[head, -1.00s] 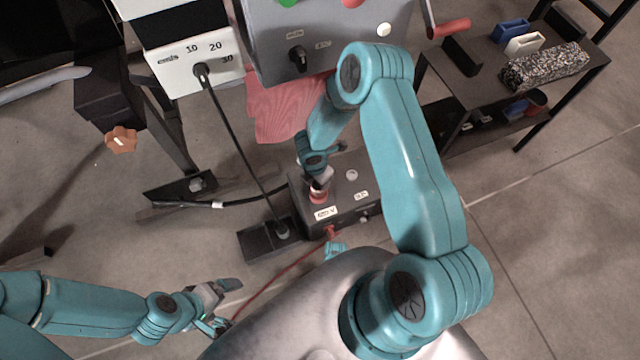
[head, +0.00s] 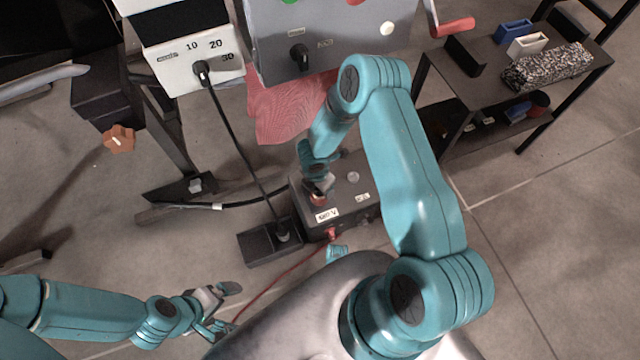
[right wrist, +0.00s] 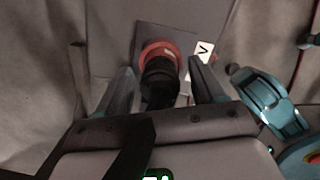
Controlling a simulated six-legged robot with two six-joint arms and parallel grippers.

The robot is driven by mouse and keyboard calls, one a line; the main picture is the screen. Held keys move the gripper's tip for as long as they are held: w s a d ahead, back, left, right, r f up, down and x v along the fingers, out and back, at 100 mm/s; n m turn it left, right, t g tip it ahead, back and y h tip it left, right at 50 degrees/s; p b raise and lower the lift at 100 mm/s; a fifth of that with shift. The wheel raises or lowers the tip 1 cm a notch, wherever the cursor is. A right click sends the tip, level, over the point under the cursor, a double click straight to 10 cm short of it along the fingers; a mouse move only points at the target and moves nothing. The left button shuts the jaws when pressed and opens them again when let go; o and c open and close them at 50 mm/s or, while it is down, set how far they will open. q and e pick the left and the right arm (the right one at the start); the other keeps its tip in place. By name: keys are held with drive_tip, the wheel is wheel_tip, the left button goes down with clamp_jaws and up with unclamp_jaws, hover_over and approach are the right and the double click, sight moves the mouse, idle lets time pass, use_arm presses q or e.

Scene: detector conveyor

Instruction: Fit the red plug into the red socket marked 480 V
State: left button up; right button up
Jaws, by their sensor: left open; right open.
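A dark box (head: 343,220) stands on the floor, with a label reading 480 V (head: 327,215) on its top. Beside the label is a red socket (head: 317,200), mostly covered by my right gripper (head: 321,185). In the right wrist view, a black plug body (right wrist: 160,92) stands at a red ring (right wrist: 158,53) next to a label ending in V (right wrist: 203,52). I cannot tell whether the ring belongs to plug or socket, or how deep the plug sits. My right gripper's open fingers flank the black body. My left gripper (head: 225,307) is open and empty at lower left.
A pale round fitting (head: 353,177) is on the same box. A red cable (head: 285,273) runs from its front. A shelf (head: 470,75) stands right.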

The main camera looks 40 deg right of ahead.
wheel_tip(320, 180, up, 12)
drive_tip(key=a+p, duration=0.1)
drive_tip(key=p, duration=0.3)
drive_tip(key=s+a+r+m+y, duration=0.1)
drive_tip(key=s+a+m+y, duration=0.4)
drive_tip(key=s+a+m, duration=0.9)
drive_tip(key=shift+s+r+m, duration=0.3)
drive_tip(key=shift+s+m, duration=0.05)
drive_tip(key=shift+m, duration=3.65)
